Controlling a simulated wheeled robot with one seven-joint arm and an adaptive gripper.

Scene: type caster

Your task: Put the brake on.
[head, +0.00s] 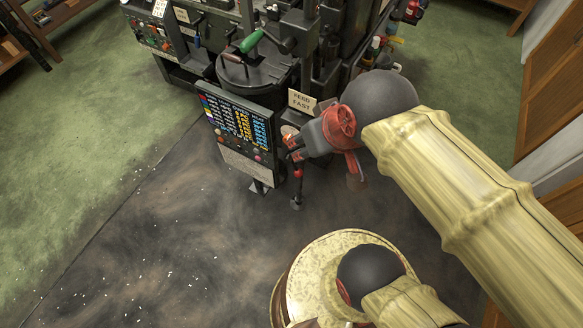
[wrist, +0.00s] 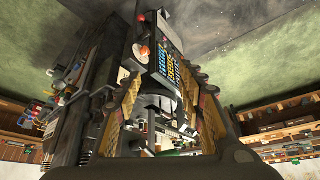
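The brake is not labelled in a way I can read, and I cannot tell which control it is. A crank with a green handle (head: 250,42) sits on top of the machine. My gripper (head: 291,146) is beside the right edge of the display panel (head: 240,125). In the wrist view its fingers (wrist: 166,88) are spread with nothing held between them. A white and orange round knob (wrist: 141,52) shows just beyond the fingers; whether they touch it is unclear.
The black type caster (head: 265,75) stands ahead, with a "FEED FAST" sign (head: 301,101) behind my gripper. A control box (head: 158,28) is at the back left. The dark floor (head: 130,240) in front is clear. Wooden cabinets (head: 553,75) line the right.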

